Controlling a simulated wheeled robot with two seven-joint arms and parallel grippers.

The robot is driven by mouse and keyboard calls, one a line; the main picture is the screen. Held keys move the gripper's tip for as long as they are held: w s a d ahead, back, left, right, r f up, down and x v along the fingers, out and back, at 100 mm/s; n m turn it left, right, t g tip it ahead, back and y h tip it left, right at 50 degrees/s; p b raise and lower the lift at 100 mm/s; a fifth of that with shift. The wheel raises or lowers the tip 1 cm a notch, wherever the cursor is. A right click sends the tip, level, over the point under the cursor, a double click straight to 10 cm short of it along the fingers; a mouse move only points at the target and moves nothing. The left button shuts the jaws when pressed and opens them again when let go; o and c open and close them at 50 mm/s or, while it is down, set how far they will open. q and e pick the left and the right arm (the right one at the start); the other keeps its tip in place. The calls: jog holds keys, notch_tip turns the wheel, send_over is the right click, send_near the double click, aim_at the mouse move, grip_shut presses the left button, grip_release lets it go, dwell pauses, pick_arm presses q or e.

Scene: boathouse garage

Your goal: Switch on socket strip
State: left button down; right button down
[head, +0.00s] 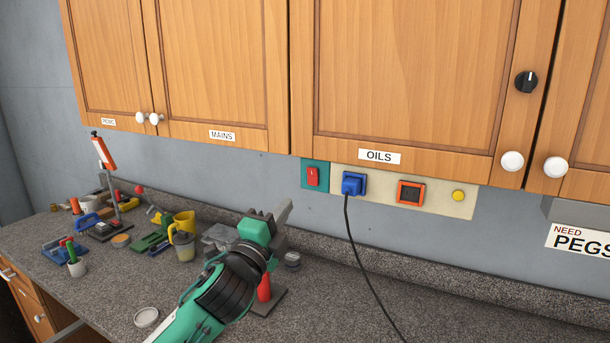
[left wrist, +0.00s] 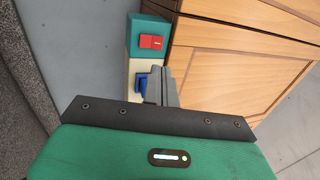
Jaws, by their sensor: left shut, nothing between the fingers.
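The socket strip (head: 430,207) is a cream panel on the wall under the cabinets. Its left end is a teal block with a red rocker switch (head: 313,176). The switch also shows near the top of the left wrist view (left wrist: 151,42). A blue plug (head: 353,183) with a dark cable sits in the strip, beside an orange-framed socket (head: 410,193) and a yellow button (head: 458,196). My left gripper (head: 285,210) is shut and empty, below and left of the switch in the head view and apart from it. Its fingers partly cover the blue plug in the left wrist view (left wrist: 140,82).
Wooden cabinets (head: 400,80) hang above the strip, with white knobs and a black dial (head: 526,82). The speckled worktop (head: 330,310) holds tools, mugs and a jug (head: 183,245) at the left. The cable hangs down over the worktop. The wall below the strip is otherwise clear.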

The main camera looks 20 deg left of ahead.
aim_at(310, 170)
pick_arm(q)
jog(key=p+x, duration=0.4)
jog(key=x, duration=0.5)
jog(key=shift+w+r, duration=0.2)
jog(key=shift+w, duration=0.55)
jog(key=shift+w+r+p, duration=0.15)
jog(key=shift+r+p, duration=0.05)
jog(key=shift+p, duration=0.1)
jog(key=shift+f, duration=0.1)
